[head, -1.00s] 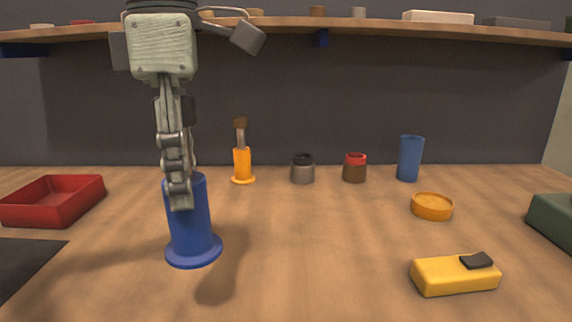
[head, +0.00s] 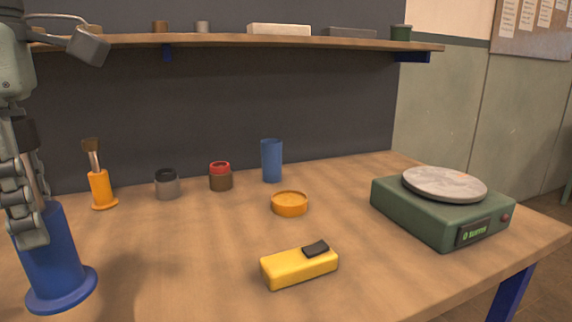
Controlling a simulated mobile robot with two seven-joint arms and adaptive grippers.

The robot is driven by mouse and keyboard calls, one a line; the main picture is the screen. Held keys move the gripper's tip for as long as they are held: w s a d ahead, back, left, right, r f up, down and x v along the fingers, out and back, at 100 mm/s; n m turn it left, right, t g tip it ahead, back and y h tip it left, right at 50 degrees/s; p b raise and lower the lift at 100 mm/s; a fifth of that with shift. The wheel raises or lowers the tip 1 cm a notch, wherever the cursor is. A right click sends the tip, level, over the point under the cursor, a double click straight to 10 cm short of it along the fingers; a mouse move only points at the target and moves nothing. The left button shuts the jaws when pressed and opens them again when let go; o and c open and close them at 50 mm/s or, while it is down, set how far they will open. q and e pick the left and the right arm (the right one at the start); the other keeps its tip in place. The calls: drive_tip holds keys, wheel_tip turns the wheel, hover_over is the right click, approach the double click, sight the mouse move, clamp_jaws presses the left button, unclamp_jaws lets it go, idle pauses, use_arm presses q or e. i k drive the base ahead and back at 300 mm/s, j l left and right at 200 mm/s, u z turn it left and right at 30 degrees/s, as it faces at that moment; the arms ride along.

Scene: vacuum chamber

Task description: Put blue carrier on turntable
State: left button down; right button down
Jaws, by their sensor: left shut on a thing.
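The blue carrier (head: 55,259), an upright cylinder with a wide round foot, is at the lower left of the head view. My left gripper (head: 30,235) is shut on its upper part, with a finger in front of the wall. I cannot tell whether the foot touches the table. The likely turntable is a round grey plate (head: 444,183) on a green box (head: 430,217) with a small display, at the table's right side. The plate is empty. My right gripper is not in view.
On the wooden table, a yellow device (head: 299,267) and an orange dish (head: 289,204) lie between carrier and green box. Behind stand an orange brush holder (head: 101,188), a grey jar (head: 167,185), a red-topped jar (head: 220,177) and a blue cup (head: 271,161). A shelf (head: 230,41) hangs above.

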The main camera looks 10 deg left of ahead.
sight(442, 180)
drive_tip(key=i+l, duration=0.1)
drive_tip(key=l, duration=0.85)
drive_tip(key=i+l, duration=0.1)
drive_tip(key=l, duration=0.8)
drive_tip(key=i+l, duration=0.1)
drive_tip(key=l, duration=0.85)
drive_tip(key=i+l, duration=0.15)
drive_tip(key=i, duration=0.35)
drive_tip(key=i+l+u, duration=0.1)
drive_tip(key=i, duration=0.45)
drive_tip(key=l, duration=0.1)
